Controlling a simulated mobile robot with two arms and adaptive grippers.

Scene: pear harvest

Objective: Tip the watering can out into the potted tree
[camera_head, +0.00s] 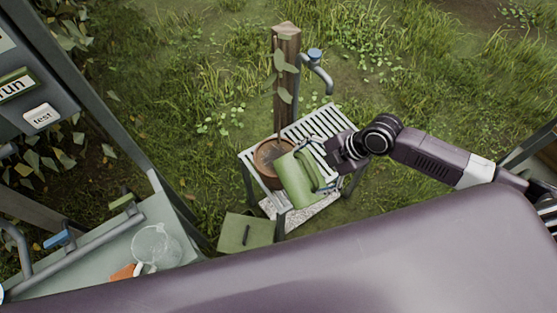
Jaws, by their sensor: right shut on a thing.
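The green watering can (297,181) is at the near side of the slatted stand, in front of and to the right of the pot. My right gripper (325,160) reaches in from the right and is shut on the can, apparently at its handle; its fingers are partly hidden. The can looks tilted. The potted tree's brown round pot (264,154) stands on the stand's left part, with a thin leafy stem (280,98) rising from it. The can overlaps the pot's near right edge in the picture; I cannot tell whether they touch. My left gripper is out of view.
A wooden post (287,45) with a blue-handled tap (316,62) stands behind the slatted stand (323,119). A green box (246,233) is on the ground below. At lower left, a counter (100,243) holds a clear glass vessel (156,244). Grass lies around the stand.

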